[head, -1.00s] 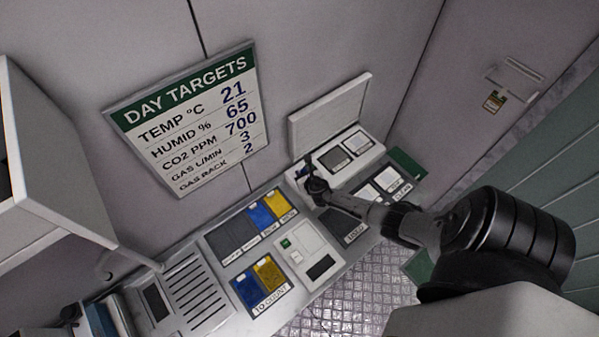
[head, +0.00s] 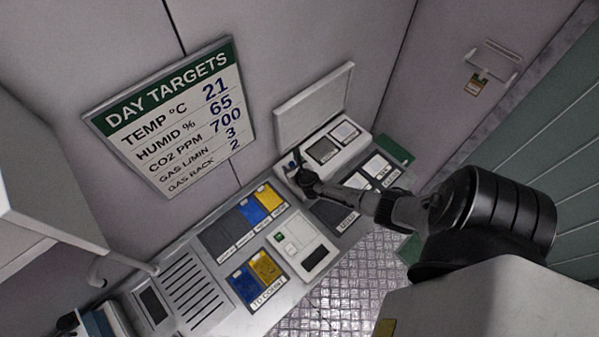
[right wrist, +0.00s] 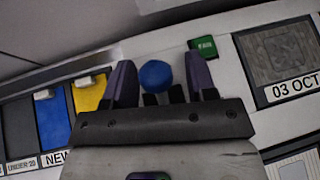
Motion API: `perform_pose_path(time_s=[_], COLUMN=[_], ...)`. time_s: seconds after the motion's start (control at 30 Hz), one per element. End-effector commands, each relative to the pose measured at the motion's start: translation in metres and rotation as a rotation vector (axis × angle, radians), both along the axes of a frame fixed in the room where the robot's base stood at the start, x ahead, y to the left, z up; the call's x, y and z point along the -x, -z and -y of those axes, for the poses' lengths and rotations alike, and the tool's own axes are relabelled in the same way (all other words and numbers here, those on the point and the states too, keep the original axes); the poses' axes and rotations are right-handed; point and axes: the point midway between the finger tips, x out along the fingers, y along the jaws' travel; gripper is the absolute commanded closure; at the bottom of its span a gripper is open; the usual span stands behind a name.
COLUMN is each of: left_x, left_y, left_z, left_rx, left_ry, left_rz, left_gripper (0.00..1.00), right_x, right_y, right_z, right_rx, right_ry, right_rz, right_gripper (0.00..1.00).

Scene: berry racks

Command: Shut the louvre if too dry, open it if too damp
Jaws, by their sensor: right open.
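A slatted grey panel (head: 195,290), which may be the louvre, lies at the near left end of the bench in the head view. I cannot tell whether its slats are open or shut. A small dark panel (head: 152,305) sits beside it, with no readable value. The DAY TARGETS board (head: 170,115) on the wall reads humid % 65. My right gripper (head: 301,176) is over the open-lidded box, far from the slats. In the right wrist view its purple fingers (right wrist: 160,80) are open on either side of a blue round knob (right wrist: 156,75); contact is unclear. My left gripper is out of view.
The pale box (head: 340,150) has its lid (head: 313,103) raised against the wall. Blue and yellow packets (head: 257,278) lie in a bench recess marked TO COUNT. A white cabinet (head: 45,190) juts out at left. A green label (right wrist: 203,48) is beside the knob.

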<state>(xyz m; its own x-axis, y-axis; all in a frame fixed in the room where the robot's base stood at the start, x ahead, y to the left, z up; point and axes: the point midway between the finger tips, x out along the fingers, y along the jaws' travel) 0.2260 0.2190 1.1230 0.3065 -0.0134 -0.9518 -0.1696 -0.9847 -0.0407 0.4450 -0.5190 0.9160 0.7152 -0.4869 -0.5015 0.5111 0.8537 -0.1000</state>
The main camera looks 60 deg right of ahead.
Motion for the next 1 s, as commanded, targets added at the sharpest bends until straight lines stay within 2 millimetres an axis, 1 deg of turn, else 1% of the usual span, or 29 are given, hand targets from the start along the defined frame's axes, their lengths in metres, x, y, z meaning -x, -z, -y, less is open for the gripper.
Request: perform_pose_path(time_s=[0.03, 0.1, 0.27, 0.43, 0.6, 0.8, 1.0], left_x=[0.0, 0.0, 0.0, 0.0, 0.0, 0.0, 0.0], left_y=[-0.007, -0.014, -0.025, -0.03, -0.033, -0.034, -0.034], left_z=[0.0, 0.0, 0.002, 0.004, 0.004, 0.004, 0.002], left_rx=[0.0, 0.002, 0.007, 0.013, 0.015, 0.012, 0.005], left_ry=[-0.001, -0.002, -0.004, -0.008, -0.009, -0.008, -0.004], left_rz=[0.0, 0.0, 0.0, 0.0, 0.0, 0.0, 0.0], left_gripper=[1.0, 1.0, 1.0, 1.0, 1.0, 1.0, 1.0], right_x=[0.006, 0.015, 0.038, 0.061, 0.078, 0.09, 0.093], right_y=[-0.006, -0.013, -0.029, -0.042, -0.054, -0.062, -0.065], right_z=[-0.004, -0.009, -0.025, -0.041, -0.053, -0.06, -0.063], right_rx=[-0.001, 0.0, -0.002, -0.001, -0.001, 0.0, 0.0], right_ry=[-0.003, -0.003, -0.003, -0.002, -0.002, -0.002, 0.0], right_rz=[-0.002, -0.003, -0.003, -0.003, -0.003, -0.002, -0.002], right_gripper=[0.48, 0.48, 0.48, 0.48, 0.48, 0.48, 0.48])
